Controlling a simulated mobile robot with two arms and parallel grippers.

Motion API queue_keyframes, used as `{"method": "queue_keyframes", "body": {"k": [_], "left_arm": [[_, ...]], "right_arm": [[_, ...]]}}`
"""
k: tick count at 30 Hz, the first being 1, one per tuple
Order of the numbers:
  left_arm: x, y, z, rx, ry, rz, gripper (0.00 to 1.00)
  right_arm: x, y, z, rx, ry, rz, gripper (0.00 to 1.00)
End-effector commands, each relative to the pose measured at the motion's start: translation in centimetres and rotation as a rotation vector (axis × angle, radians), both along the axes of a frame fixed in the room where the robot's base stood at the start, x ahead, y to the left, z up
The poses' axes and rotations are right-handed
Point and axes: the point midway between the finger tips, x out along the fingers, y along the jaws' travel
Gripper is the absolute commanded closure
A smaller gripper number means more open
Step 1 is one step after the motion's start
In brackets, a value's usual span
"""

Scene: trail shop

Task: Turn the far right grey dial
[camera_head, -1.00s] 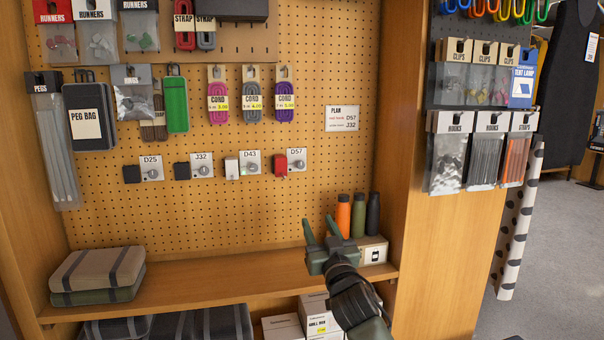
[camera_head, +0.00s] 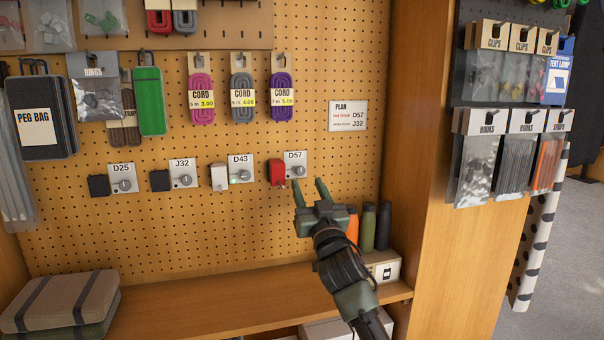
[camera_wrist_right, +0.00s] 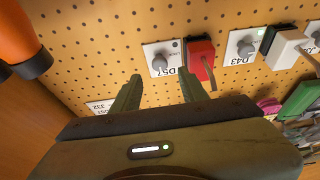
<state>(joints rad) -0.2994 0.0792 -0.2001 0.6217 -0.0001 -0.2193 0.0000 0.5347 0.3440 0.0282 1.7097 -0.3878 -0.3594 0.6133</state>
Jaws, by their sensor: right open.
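The far right grey dial (camera_head: 299,171) is a round knob on the white plate marked D57, on the pegboard. A red block (camera_head: 277,172) sits just left of it. My right gripper (camera_head: 309,190) is open and empty, just below the D57 plate, fingers pointing up towards it. In the right wrist view the dial (camera_wrist_right: 160,64) shows beyond and between the two open fingertips (camera_wrist_right: 158,86), apart from them, with the red block (camera_wrist_right: 200,60) near the right finger. My left gripper is not in view.
Other dials D43 (camera_head: 243,176), J32 (camera_head: 185,180) and D25 (camera_head: 124,186) line up to the left. Bottles (camera_head: 367,228) stand on the shelf behind my right arm. A PLAN card (camera_head: 348,116) hangs upper right. A wooden side wall (camera_head: 430,150) bounds the right.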

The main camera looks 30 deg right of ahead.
Motion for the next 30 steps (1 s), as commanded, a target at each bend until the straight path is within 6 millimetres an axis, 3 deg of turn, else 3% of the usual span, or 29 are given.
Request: {"method": "queue_keyframes", "body": {"k": [4,9,19,20,24,30], "left_arm": [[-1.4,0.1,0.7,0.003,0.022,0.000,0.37],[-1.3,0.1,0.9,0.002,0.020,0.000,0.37],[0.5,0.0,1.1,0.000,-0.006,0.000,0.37],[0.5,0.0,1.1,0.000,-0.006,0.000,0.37],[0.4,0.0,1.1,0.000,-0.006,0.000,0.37],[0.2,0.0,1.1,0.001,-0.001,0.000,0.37]], "right_arm": [[2.3,-0.5,1.2,0.000,0.000,0.000,0.56],[3.9,-0.9,1.7,0.000,0.001,0.000,0.56],[4.4,-1.0,1.8,0.000,0.001,0.000,0.56],[4.4,-1.0,1.8,0.000,0.001,0.000,0.59],[4.4,-1.0,1.8,0.000,0.001,0.000,0.98],[4.4,-1.0,1.8,-0.003,0.002,0.001,1.00]]}}
